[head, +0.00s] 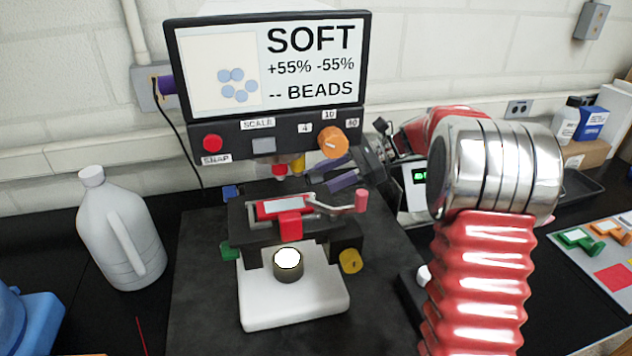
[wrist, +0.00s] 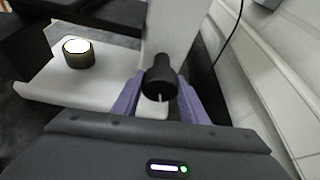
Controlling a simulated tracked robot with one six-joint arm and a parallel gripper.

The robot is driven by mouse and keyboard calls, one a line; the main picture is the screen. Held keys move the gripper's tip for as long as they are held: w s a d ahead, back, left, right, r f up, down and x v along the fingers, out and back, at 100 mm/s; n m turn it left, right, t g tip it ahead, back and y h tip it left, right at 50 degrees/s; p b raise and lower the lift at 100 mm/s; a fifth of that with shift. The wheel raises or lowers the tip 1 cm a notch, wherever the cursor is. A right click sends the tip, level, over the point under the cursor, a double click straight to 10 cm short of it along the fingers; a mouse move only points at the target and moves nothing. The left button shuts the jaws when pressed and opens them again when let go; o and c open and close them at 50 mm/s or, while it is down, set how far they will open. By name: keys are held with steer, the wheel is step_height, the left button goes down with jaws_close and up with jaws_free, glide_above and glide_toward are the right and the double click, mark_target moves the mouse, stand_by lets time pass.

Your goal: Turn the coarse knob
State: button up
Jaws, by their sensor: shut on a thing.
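The microscope has a white base (head: 295,305) and a black stage (head: 240,220) with a red-framed slide (head: 283,206). In the wrist view the coarse knob (wrist: 160,78) is a black cylinder with a white index line, pointing down in the picture, beside the white column (wrist: 172,32). My gripper (wrist: 161,92) has its purple fingers on both sides of this knob and is shut on it. In the head view my gripper (head: 340,174) reaches in from the right, behind the stage; the knob cannot be made out there. The screen (head: 315,65) reads "SOFT" and "-- BEADS".
A lit lamp (head: 287,264) stands on the base, with a yellow knob (head: 350,261) and a green knob (head: 229,251) nearby. An orange knob (head: 333,142) and red button (head: 213,142) sit below the screen. A white jug (head: 120,235) stands left. A cable hangs by the wall.

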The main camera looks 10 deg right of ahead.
steer(key=o, duration=1)
steer(key=v, duration=1.3)
steer(key=shift+w+d+r, duration=0.1)
steer(key=shift+d+r, duration=0.05)
steer(key=shift+d, duration=0.25)
stand_by(0.6)
